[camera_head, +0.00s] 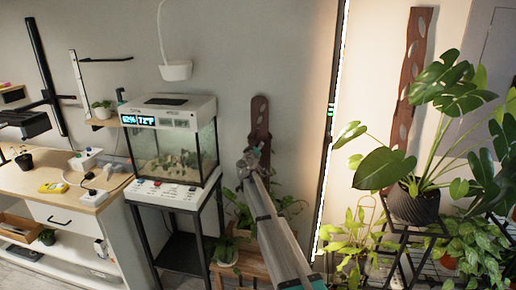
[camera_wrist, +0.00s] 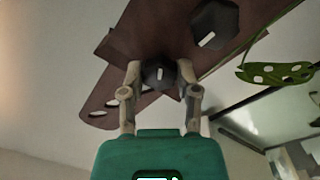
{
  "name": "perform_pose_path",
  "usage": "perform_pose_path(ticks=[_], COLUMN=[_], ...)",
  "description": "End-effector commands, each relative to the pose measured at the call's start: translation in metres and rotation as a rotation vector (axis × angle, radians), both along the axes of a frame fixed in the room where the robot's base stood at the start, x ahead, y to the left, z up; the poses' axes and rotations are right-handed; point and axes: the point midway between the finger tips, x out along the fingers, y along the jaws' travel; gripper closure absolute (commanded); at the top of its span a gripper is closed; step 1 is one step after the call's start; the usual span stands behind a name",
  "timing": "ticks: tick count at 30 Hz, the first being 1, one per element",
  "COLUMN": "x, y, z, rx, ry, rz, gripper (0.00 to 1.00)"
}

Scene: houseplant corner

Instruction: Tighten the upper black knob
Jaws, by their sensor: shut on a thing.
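A brown wooden board (camera_head: 260,117) with a rounded top stands against the wall in the head view. In the wrist view the board (camera_wrist: 100,108) runs diagonally, its slotted rounded end at lower left. My gripper (camera_wrist: 158,77) is shut on a black knob (camera_wrist: 158,70) with a pale mark, the one nearer that rounded end, so the upper knob. A second black faceted knob (camera_wrist: 215,25) with a white mark sits farther along the board, clear of the fingers. In the head view my gripper (camera_head: 250,158) is at the board, and the knobs cannot be made out.
A glass terrarium (camera_head: 175,150) on a black stand is left of the board. Leafy plants (camera_head: 240,215) grow below my gripper. A holed leaf (camera_wrist: 275,72) hangs near the second knob. A bright vertical light strip (camera_head: 331,130) and large potted plants (camera_head: 418,205) are at the right.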

Motion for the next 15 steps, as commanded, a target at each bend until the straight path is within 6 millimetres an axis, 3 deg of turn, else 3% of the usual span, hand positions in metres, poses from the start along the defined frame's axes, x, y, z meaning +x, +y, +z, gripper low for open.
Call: perform_pose_path(ticks=[15], x=[0.0004], y=[-0.0007], z=[-0.0002], rx=[0.056], ry=[-0.011], rz=[-0.001], gripper=[1.0])
